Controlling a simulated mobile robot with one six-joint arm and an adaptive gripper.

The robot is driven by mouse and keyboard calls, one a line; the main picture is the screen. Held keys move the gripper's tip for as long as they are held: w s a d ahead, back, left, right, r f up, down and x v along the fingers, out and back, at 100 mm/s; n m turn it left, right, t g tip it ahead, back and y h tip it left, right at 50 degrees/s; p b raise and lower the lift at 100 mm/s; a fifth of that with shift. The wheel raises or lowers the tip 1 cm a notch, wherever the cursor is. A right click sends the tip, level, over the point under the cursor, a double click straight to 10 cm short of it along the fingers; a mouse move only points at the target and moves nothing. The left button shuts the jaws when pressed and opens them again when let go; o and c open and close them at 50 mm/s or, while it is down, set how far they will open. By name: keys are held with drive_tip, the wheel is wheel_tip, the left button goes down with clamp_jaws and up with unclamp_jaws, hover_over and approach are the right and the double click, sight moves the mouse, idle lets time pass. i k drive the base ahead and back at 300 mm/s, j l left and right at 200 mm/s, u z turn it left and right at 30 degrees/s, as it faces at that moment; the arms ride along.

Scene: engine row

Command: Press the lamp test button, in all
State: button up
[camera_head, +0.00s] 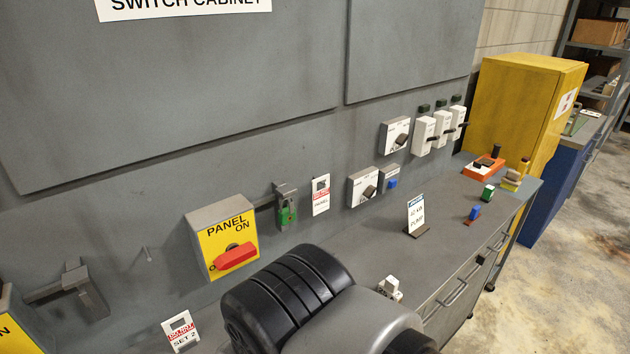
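A small box (389,173) with a white label and a blue button (392,184) is mounted low on the grey panel, just above the bench. It is the only button-like part I make out and may be the lamp test button; its lettering is too small to read. A white rotary switch box (362,187) with a dark knob sits directly left of it. My arm's rounded black and grey parts fill the bottom middle, in front of the bench and well apart from the blue button. My gripper's fingers do not show.
The yellow PANEL switch (216,230) has a red handle at ON. A green padlock (287,214) hangs right of it. The bench (380,245) carries a standing PUMP card (416,214), an orange box (483,168) and small blocks. Three white switches (423,136) sit above. A yellow cabinet (515,105) stands beyond.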

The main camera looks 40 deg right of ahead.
sight(392, 183)
drive_tip(key=z, duration=1.9)
